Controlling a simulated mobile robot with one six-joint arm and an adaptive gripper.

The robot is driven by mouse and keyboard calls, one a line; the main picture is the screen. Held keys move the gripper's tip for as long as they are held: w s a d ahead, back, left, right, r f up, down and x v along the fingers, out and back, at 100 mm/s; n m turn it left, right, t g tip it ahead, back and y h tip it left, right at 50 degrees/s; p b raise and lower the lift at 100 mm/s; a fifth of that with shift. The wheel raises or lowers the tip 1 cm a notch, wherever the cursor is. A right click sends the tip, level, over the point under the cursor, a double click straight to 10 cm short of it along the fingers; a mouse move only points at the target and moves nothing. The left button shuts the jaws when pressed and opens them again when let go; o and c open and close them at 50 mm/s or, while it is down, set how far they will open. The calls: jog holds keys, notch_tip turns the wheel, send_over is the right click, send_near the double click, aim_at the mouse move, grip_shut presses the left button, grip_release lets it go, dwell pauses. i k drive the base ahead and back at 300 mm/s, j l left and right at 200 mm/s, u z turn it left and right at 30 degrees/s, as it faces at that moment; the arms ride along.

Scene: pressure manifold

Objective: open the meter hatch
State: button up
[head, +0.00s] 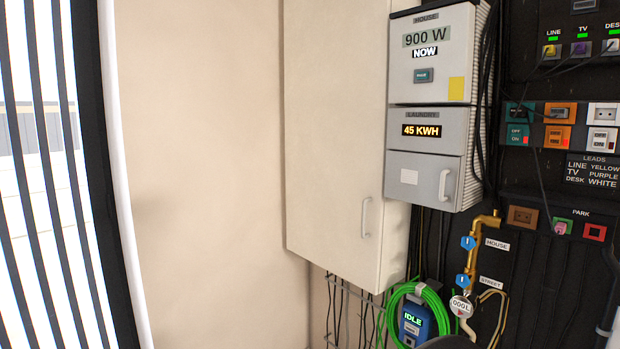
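A grey meter box (430,55) labelled HOUSE reads "900 W NOW" on the right half of the head view. Below it a LAUNDRY meter (457,118) shows "45 KWH". Under that display is a small grey hatch (422,187) with a vertical handle (445,184) at its right side and a blank pale label; it looks shut. To the left hangs a large cream cabinet (335,120), its door also shut, with a vertical handle (366,217) at lower right. No label names either door as the meter hatch. My gripper is not in view.
Brass piping (474,260) with blue valve tags and a round gauge is below the hatch. A green hose (385,318) loops around a blue IDLE unit (414,325). A black socket panel (545,190) with hanging cables is right. Bare wall (205,170) lies left.

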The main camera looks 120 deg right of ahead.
aim_at(420, 180)
jog(key=z, duration=4.5)
